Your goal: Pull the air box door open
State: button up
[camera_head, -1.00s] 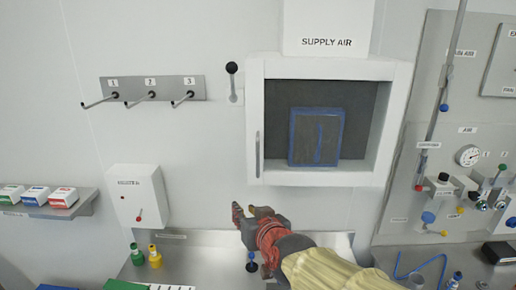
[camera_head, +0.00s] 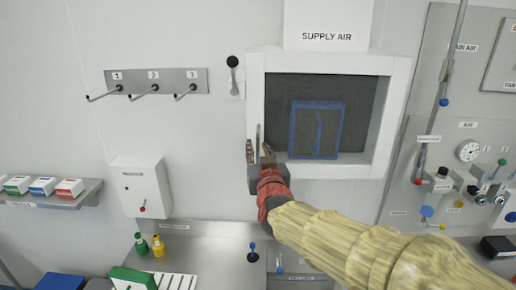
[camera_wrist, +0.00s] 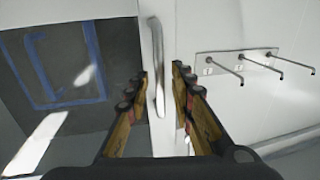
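The white air box (camera_head: 321,62) hangs on the wall under a SUPPLY AIR label. Its front is flush and looks shut, and a blue-framed panel (camera_head: 316,130) shows inside; it also shows in the wrist view (camera_wrist: 65,60). A slim vertical metal handle (camera_head: 257,134) is on the box's left edge; in the wrist view the handle (camera_wrist: 156,62) stands upright between my fingers. My gripper (camera_head: 259,150) is open around the handle's lower part, one finger on each side. In the wrist view my gripper (camera_wrist: 158,88) shows gaps beside the handle.
A three-hook rack (camera_head: 155,81) and a black-knobbed lever (camera_head: 233,75) are on the wall to the left. A white control box (camera_head: 142,185) hangs below the rack. A gauge and valve panel (camera_head: 465,150) stands at the right. A metal counter (camera_head: 205,250) is below.

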jog(key=shift+w, duration=0.35)
jog(key=shift+c, duration=0.3)
grip_shut()
dwell(0.5)
